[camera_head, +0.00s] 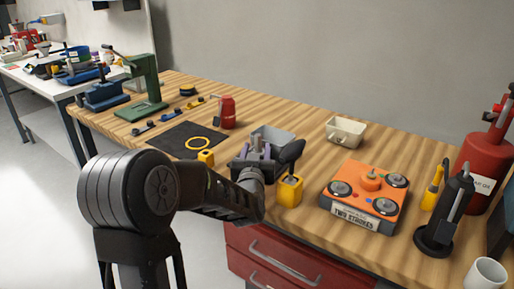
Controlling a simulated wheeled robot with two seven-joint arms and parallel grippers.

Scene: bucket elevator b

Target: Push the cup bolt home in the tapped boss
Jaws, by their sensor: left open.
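My left arm comes in from the lower left, and its gripper (262,150) is over the middle of the bench, pointing away from me. The fingers look apart, with nothing clear between them. A grey open metal bin (275,136) lies just beyond the fingers; I cannot tell whether they touch it. The cup bolt and the tapped boss are too small or hidden to pick out. An orange box (345,188) marked "TWO STROKES", with an orange round knob (371,176) and dark round dials on top, sits right of the gripper. My right gripper is out of view.
A yellow block (290,192) with a dark handle stands close right of the gripper. A beige bin (345,132), a red can (227,112), a black mat (180,138) and a green press (145,85) are on the bench.

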